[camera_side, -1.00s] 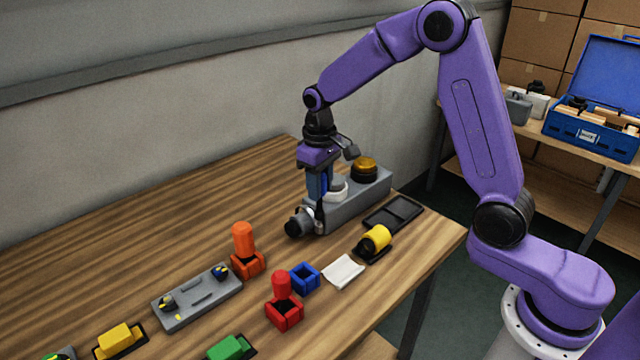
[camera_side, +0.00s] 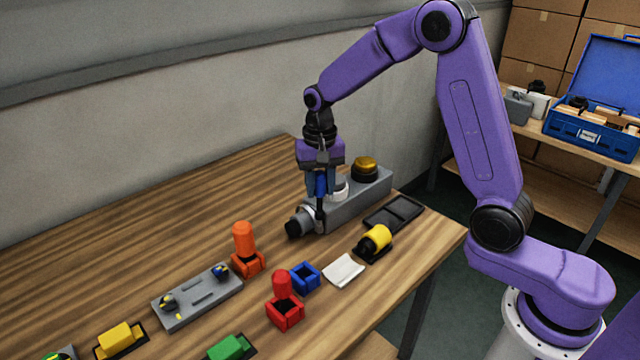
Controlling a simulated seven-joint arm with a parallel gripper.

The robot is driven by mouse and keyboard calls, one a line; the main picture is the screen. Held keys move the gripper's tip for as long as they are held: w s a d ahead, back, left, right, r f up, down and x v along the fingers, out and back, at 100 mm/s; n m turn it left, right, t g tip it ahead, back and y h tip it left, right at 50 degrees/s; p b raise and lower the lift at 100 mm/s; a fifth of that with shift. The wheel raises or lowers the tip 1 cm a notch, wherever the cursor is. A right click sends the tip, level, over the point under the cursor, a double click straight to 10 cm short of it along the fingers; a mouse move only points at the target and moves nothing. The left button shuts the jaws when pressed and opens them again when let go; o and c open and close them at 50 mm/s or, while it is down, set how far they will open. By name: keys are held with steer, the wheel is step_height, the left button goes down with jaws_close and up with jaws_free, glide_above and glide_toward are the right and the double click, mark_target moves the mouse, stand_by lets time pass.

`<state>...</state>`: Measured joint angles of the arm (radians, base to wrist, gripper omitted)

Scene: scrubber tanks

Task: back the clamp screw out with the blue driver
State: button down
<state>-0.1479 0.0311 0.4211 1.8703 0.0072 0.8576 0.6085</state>
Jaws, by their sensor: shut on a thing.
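My gripper (camera_side: 320,182) points straight down over the near end of the grey scrubber tank unit (camera_side: 352,202). It is shut on the blue driver (camera_side: 320,186), whose handle shows between the fingers. The driver's dark shaft runs down to the clamp area beside the black round end fitting (camera_side: 294,228). The clamp screw itself is too small and too covered to make out, so I cannot tell whether the tip sits in it. The empty blue holder (camera_side: 305,278) stands on the table in front.
An orange driver (camera_side: 244,245) and a red driver (camera_side: 283,290) stand in holders. The table's left back is clear.

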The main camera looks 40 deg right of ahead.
mark_target(320, 172)
steer(key=shift+f, duration=0.9)
stand_by(0.8)
steer(key=n, duration=0.6)
steer(key=shift+d, duration=0.1)
steer(key=n, duration=0.4)
steer(key=n, duration=0.3)
steer(key=shift+r+m, duration=0.1)
steer(key=shift+m, duration=0.6)
steer(key=shift+w+r, duration=0.1)
steer(key=shift+r, duration=2.35)
